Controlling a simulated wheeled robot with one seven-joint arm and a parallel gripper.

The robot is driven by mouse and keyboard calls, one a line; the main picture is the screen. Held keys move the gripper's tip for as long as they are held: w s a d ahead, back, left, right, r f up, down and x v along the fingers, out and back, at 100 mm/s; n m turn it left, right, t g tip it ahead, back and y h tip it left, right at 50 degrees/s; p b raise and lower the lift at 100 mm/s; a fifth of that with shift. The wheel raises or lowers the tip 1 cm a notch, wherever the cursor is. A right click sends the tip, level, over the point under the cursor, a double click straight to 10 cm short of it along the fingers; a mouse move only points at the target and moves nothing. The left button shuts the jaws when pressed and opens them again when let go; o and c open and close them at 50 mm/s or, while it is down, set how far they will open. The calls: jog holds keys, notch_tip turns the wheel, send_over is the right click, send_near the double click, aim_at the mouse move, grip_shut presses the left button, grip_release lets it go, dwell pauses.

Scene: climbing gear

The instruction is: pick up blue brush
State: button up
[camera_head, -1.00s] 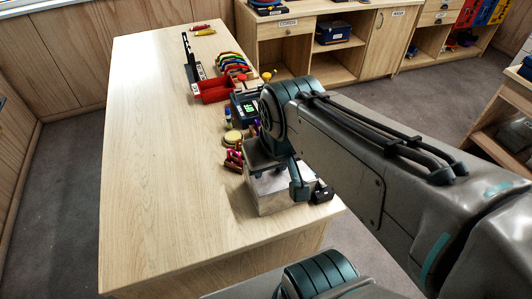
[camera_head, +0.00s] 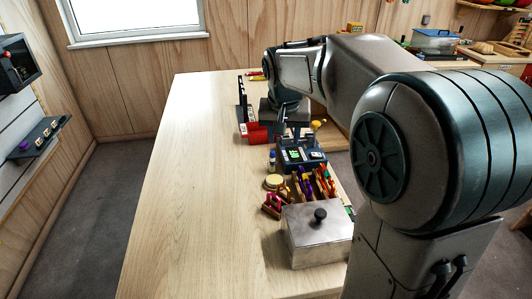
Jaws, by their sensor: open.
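A group of thin coloured handles, red, orange, yellow and purple, stands in a wooden holder (camera_head: 314,185) at the right side of the long table. They are small here, and I cannot tell a blue brush among them. My gripper (camera_head: 295,135) hangs from my arm over the right side of the table, above the back of a dark blue device with a lit green display (camera_head: 292,154). The gripper is open, with its fingers small and partly lost against the dark device. No object shows between them.
A metal box with a black knob (camera_head: 318,238) stands at the near right of the long pale table (camera_head: 195,190). A round yellowish tin (camera_head: 274,182), a small blue-capped bottle (camera_head: 272,161) and a red bin (camera_head: 257,133) stand along the right side. The table's left half is clear.

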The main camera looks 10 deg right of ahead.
jog(key=m+b, duration=0.2)
send_near(272, 152)
jog(key=x, duration=0.2)
jog(key=p+x, duration=0.1)
jog(key=x, duration=0.2)
jog(key=shift+d+f+p, duration=0.3)
jog(key=shift+a+p+x, duration=0.1)
jog(key=shift+p+x, duration=0.35)
jog(key=shift+x, duration=0.95)
jog(key=shift+a+p+x, duration=0.15)
jog(key=shift+p+x, duration=0.3)
jog(key=shift+x, duration=0.9)
grip_shut()
